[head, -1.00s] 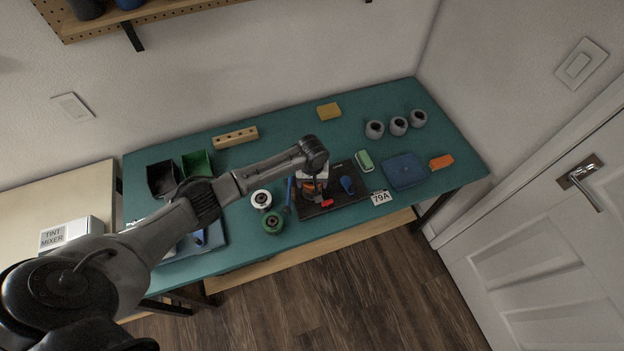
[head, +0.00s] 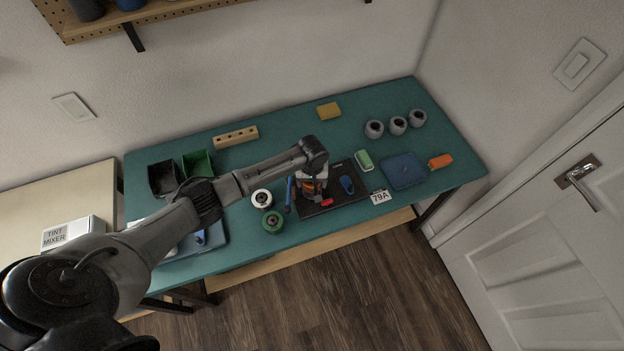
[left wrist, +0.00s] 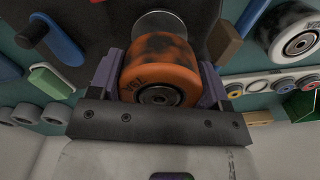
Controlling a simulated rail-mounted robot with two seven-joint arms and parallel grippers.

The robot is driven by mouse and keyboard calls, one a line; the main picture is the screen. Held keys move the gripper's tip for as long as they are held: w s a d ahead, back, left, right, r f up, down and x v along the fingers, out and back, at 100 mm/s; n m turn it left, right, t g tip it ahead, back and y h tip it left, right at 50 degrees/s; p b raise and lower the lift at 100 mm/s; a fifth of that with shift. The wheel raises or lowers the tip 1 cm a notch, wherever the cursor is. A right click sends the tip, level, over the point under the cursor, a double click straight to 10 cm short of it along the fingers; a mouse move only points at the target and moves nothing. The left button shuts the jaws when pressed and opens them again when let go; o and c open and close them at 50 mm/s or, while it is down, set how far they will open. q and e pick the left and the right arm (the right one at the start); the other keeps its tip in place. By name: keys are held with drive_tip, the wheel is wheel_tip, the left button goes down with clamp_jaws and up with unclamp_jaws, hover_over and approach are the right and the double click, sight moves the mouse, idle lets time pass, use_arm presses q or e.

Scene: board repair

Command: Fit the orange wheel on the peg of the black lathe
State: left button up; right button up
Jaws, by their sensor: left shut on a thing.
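The orange wheel (left wrist: 158,72) has dark smudges and a metal hub. My left gripper (left wrist: 160,84) is shut on it, one purple finger on each side. In the head view the left gripper (head: 311,187) is low over the left part of the black lathe (head: 330,202), and the wheel shows as a small orange patch there. In the left wrist view a silver round part (left wrist: 160,22) lies just beyond the wheel, against the black lathe. The peg cannot be made out, and I cannot tell whether the wheel is around it. My right gripper is not in view.
A white wheel (head: 261,199), a green wheel (head: 273,223) and a blue tool (head: 289,192) are left of the lathe. A blue oval handle (head: 347,185) and red part (head: 327,202) are on it.

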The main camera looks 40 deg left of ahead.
use_arm(q)
drive_tip(key=shift+f+b, duration=0.65)
drive_tip(key=shift+f, duration=1.05)
idle(1.0)
drive_tip(key=shift+f+p, duration=0.2)
drive_tip(key=shift+p, duration=0.2)
idle(1.3)
drive_tip(key=o, duration=0.9)
drive_tip(key=shift+o, duration=0.8)
drive_tip(key=shift+w+d, duration=0.1)
drive_tip(key=shift+c, duration=0.5)
drive_tip(key=shift+o, duration=0.5)
